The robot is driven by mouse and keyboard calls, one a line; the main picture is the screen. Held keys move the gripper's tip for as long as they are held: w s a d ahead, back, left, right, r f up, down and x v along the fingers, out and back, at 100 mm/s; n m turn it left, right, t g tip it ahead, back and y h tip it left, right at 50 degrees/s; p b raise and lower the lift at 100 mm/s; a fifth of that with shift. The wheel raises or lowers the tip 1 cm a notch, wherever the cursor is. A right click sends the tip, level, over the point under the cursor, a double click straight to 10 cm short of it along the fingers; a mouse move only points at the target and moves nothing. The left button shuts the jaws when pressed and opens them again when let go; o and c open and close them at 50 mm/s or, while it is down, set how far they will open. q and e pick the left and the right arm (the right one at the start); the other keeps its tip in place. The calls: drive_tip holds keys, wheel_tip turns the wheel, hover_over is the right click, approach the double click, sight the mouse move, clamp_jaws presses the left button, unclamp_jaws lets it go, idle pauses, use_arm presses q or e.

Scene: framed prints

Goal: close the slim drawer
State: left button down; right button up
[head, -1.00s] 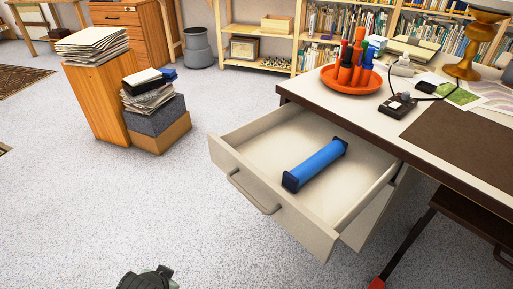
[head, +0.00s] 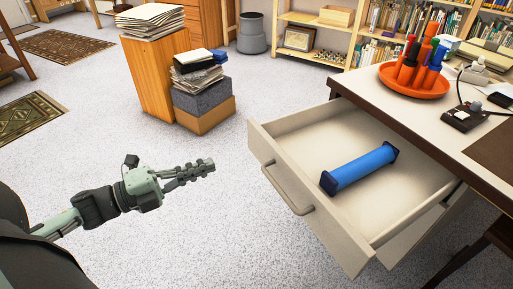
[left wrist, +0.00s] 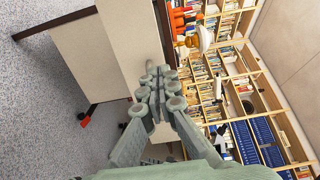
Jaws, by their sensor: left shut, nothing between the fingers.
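The slim drawer (head: 334,235) is pulled well out of the desk (head: 374,96). Its front is pale, with a bar handle (head: 290,190). A blue cylinder (head: 360,168) with dark end caps lies inside it. My left gripper (head: 212,166) is left of the drawer front in the head view, with a visible gap between its tips and the front. Its fingers are shut and empty. In the left wrist view the closed fingers (left wrist: 155,80) point toward pale furniture panels (left wrist: 90,55); which panel is the drawer front is hard to tell. My right gripper is not in view.
An orange tray (head: 418,90) with pens and cups stands on the desk. A wooden box stack topped with papers (head: 149,20) and a grey box (head: 208,100) stand behind the gripper. Speckled floor (head: 190,235) is clear between gripper and drawer. Bookshelves line the back.

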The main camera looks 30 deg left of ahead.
sight(268, 143)
use_arm(q)
drive_tip(key=x, duration=1.3)
drive_tip(key=shift+w+d+b, duration=0.1)
drive_tip(key=shift+w+b, duration=0.1)
drive_tip(key=shift+b, duration=0.1)
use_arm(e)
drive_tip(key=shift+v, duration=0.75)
use_arm(q)
drive_tip(key=shift+w+r, duration=0.1)
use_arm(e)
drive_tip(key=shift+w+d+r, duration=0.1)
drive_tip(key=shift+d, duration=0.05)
